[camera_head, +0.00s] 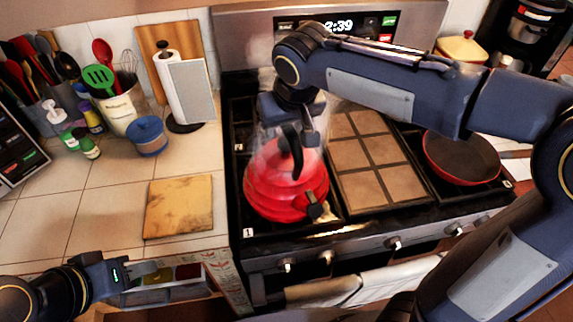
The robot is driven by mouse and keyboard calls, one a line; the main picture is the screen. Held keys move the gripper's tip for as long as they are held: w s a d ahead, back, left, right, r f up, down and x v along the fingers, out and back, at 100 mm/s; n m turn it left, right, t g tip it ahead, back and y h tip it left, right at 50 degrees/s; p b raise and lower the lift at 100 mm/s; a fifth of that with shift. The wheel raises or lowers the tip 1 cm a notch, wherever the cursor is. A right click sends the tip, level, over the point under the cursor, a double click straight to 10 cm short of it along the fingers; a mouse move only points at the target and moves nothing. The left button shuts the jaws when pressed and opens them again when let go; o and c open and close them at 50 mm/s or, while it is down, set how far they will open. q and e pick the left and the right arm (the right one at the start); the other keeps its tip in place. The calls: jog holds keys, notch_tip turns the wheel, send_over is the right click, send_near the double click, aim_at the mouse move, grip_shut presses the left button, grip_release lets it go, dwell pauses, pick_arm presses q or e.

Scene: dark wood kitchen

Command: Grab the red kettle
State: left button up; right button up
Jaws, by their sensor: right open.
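The red kettle (275,190) stands upright on the left burners of the stove, with its black handle on top and its dark spout toward the lower right. Steam or a pale haze shows around its upper part. My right gripper (298,135) is open and points down from above at the kettle's handle (291,152). One finger shows beside the handle; the other is hard to make out, and I cannot tell if either touches it. My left gripper (185,280) is low at the left, in front of the counter and away from the kettle; its jaw state is unclear.
A tiled griddle (365,155) sits right of the kettle, and a red pan (462,157) further right. A towel hangs on the oven handle (320,290).

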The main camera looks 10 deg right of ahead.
jog(key=shift+w+f, duration=0.1)
jog(key=shift+f, duration=0.2)
grip_shut()
jog(key=shift+r, duration=0.2)
